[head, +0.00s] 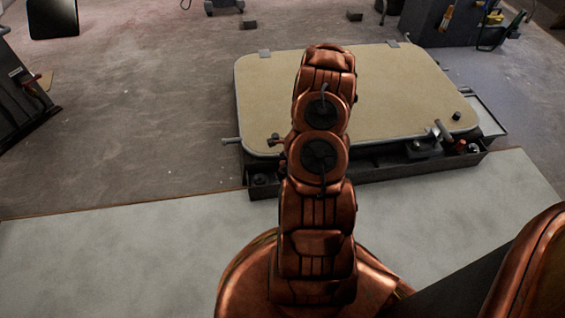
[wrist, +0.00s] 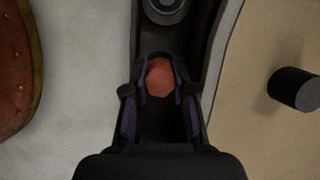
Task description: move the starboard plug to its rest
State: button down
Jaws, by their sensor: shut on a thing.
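In the wrist view my gripper (wrist: 160,82) is shut on a reddish, many-sided plug (wrist: 160,77), with a finger on either side of it. The plug is over or in a dark trough between pale floor and a tan panel. I cannot tell whether it touches the trough's bottom. A dark round fitting (wrist: 165,8) is farther up the same trough. In the head view my own arm hides the gripper and the held plug. No label shows whether this is the starboard plug. The rest cannot be made out for certain.
A tan hatch panel (head: 395,95) lies in a dark frame (head: 385,180). A grey handle (head: 442,131) and small reddish items (head: 461,146) are at its right front corner. A black knob (wrist: 294,88) stands on the panel, right of my gripper. Pale floor (head: 110,250) in front is clear.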

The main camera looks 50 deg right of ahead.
jog(key=shift+f, duration=0.95)
jog(key=shift+f, duration=0.45)
jog(key=c, duration=0.9)
grip_release()
jog(key=shift+o, duration=0.2)
jog(key=shift+d+r, duration=0.1)
jog(key=shift+d+r, duration=0.1)
jog(key=shift+r, duration=0.1)
jog(key=v, duration=1.1)
jog(key=shift+s, duration=0.15)
jog(key=shift+r, duration=0.2)
